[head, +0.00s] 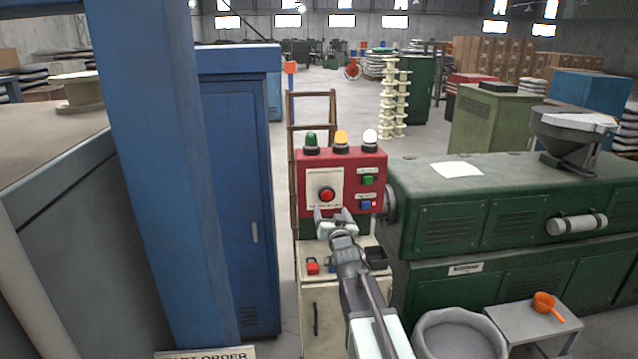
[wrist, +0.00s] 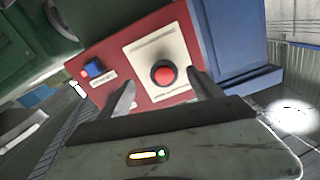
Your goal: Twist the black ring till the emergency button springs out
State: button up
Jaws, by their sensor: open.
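The emergency button (head: 327,194) is a red round knob on a pale plate at the left of a red control panel (head: 374,158). In the wrist view the button (wrist: 164,75) sits inside a black ring (wrist: 153,81) on the pale plate. My gripper (head: 333,212) is open, in front of the panel and just below the button. In the wrist view my gripper (wrist: 160,92) has one finger on each side below the button, apart from it. Nothing is between the fingers. Whether the fingertips touch the panel, I cannot tell.
Green, orange and white lamps stand on the panel top. A green button (head: 367,180) and a blue button (head: 366,204) are at its right. A blue cabinet (head: 240,190) is left, a green machine (head: 480,205) right.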

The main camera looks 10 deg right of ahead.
aim_at(328, 196)
jog(key=w, duration=0.2)
jog(key=w+r, duration=0.1)
jog(key=w, duration=0.2)
jog(key=w+r+p, duration=0.1)
jog(key=w, duration=0.1)
jog(key=shift+w+d, duration=0.1)
jog(key=shift+w, duration=0.15)
jog(key=shift+s, duration=0.1)
jog(key=c, duration=1.4)
